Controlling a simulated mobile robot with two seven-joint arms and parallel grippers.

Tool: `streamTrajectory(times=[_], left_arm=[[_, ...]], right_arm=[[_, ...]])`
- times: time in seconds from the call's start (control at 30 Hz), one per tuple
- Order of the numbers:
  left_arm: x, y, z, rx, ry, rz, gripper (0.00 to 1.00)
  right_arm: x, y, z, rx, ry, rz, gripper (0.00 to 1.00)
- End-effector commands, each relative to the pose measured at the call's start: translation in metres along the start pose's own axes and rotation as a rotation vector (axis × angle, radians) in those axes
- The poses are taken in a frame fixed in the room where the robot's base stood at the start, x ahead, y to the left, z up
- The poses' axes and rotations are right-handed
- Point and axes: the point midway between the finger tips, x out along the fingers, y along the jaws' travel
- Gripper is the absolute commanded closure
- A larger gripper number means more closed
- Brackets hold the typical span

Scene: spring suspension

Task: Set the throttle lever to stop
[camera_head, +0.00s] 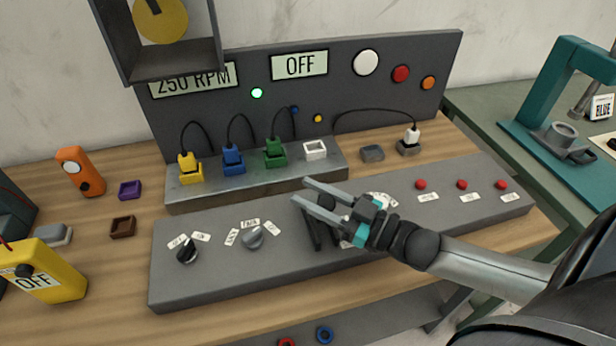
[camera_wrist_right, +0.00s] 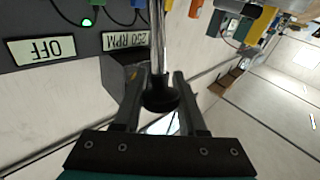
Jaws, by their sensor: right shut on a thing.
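The throttle lever's round black knob (camera_head: 327,202) stands above a dark slot (camera_head: 311,232) in the grey control panel. My right gripper (camera_head: 301,191) reaches in from the right and is shut on the knob, one finger on each side. In the right wrist view the knob (camera_wrist_right: 160,97) sits between the fingers (camera_wrist_right: 158,78), with a shiny metal rod (camera_wrist_right: 157,35) running from it. The gripper hides part of the slot and the white labels beside it, so I cannot read the stop mark. My left gripper is not in view.
The grey panel (camera_head: 205,285) also carries a black knob (camera_head: 187,250), a grey knob (camera_head: 253,237) and red buttons (camera_head: 462,184). Behind stand coloured plugs (camera_head: 233,160) with cables. Displays read "250 RPM" (camera_head: 195,79) and "OFF" (camera_head: 300,65). A yellow meter (camera_head: 50,270) stands left.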

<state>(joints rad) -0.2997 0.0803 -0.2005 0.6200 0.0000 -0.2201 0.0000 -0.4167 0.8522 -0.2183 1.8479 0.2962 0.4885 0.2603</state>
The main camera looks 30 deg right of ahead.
Motion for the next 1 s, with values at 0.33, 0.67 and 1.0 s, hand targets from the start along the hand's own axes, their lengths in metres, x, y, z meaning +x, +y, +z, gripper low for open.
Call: streamTrajectory(times=[0.33, 0.67, 1.0], left_arm=[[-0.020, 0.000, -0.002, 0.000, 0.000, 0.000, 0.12], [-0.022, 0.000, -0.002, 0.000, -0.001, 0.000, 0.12], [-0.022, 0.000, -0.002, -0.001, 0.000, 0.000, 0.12]], right_arm=[[-0.012, -0.014, -0.003, 0.003, 0.011, -0.005, 1.00], [-0.014, -0.018, -0.002, 0.002, 0.013, -0.007, 1.00], [-0.014, -0.018, -0.002, 0.003, 0.013, -0.007, 0.48]])
